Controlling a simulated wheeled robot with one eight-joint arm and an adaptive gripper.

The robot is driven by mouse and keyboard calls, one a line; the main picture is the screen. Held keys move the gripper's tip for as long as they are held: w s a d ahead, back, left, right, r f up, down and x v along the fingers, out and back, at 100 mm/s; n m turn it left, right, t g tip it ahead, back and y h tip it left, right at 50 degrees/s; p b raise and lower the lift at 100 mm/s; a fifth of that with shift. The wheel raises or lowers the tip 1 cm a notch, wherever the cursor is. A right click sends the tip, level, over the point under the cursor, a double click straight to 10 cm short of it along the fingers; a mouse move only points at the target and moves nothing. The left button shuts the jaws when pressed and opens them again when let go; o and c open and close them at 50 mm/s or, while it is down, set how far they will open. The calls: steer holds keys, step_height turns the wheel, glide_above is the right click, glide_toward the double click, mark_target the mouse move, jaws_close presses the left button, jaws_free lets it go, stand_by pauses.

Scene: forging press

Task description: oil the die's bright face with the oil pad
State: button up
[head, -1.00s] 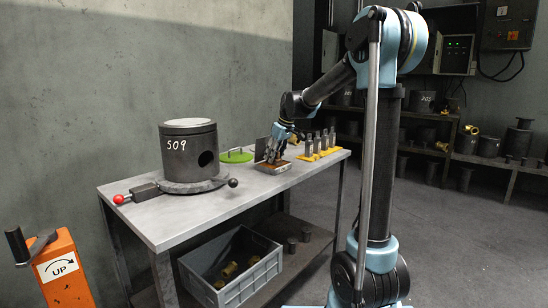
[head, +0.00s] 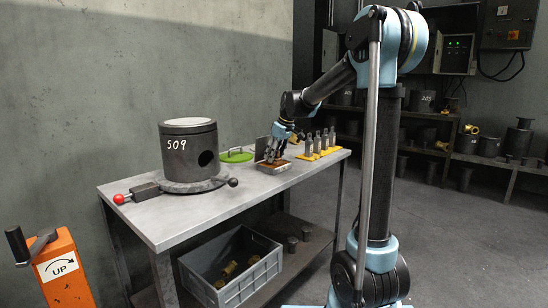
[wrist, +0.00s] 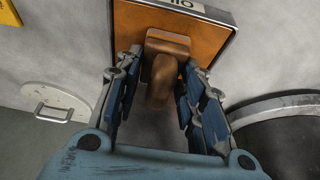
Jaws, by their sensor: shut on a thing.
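The oil pad (wrist: 166,62) is a brown block with a rounded grip. My gripper (wrist: 162,100) is shut on its grip, one blue finger on each side; my gripper also shows at the tray in the head view (head: 275,153). The pad is over the orange-brown inside of a shallow tray (wrist: 222,14), whose label is partly cut off. I cannot tell whether the pad touches the tray's bottom. A dark cylinder marked 509 (head: 190,155), likely the die, stands on the table left of the tray.
The grey table (head: 165,222) has free room at its front. A green lid (head: 236,156) lies between cylinder and tray. Several bottles stand in a yellow rack (head: 322,154) right of the tray. A red-knobbed handle (head: 120,199) sticks out left. A grey crate (head: 262,275) sits below.

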steer(key=shift+r, duration=3.4)
